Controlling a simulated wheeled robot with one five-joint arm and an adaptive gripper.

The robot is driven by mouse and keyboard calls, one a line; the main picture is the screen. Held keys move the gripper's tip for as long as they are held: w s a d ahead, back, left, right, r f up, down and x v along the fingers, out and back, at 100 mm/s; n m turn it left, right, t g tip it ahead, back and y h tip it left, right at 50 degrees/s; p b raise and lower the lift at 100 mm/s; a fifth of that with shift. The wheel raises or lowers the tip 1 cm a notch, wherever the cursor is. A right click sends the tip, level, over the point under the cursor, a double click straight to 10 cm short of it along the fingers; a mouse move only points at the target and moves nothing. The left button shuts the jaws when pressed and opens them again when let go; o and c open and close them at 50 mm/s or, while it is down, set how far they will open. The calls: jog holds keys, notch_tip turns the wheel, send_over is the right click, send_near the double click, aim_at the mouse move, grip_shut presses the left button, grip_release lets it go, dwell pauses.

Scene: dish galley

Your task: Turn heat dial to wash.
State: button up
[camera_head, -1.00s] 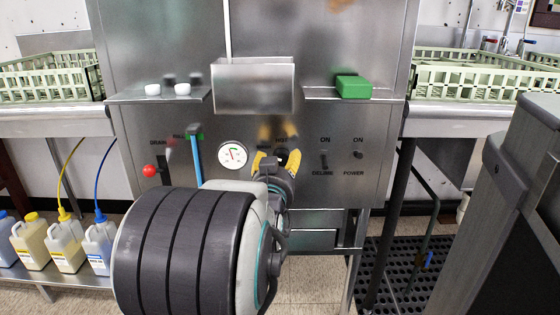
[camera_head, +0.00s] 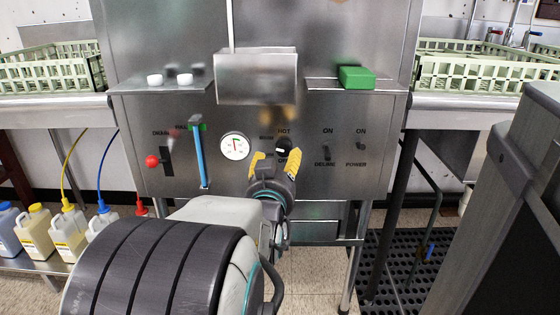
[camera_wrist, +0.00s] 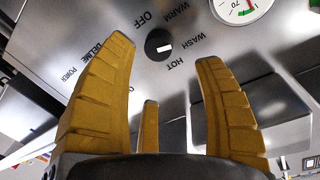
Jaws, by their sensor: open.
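The heat dial (camera_head: 285,146) is a small round black knob with a white mark, on the steel front panel (camera_head: 340,190). In the wrist view the dial (camera_wrist: 159,44) sits between and beyond my fingertips. Labels OFF, WARM, WASH and HOT surround it. Its white mark points right in that view, toward the WASH and HOT side; I cannot tell exactly which label. My gripper (camera_head: 276,165) is open, with yellow fingers spread just below and to either side of the dial. In the wrist view, my gripper (camera_wrist: 165,48) shows no finger touching the dial.
The delime switch (camera_head: 327,152) and power switch (camera_head: 361,146) are to the right. A steel box (camera_head: 256,78) juts out above. A green block (camera_head: 357,77) lies on the right ledge.

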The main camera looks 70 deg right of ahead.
aim_at(284, 151)
jog(key=shift+w+d+f+n, duration=0.15)
jog(key=shift+d+n, duration=0.3)
jog(key=shift+d, duration=0.75)
jog(key=shift+w+d+r+n, duration=0.1)
jog(key=shift+w+d+n, duration=0.25)
jog(key=shift+d, duration=0.8)
jog(key=shift+w+d+f+n, duration=0.15)
jog(key=shift+d+n, duration=0.35)
jog(key=shift+d, duration=0.7)
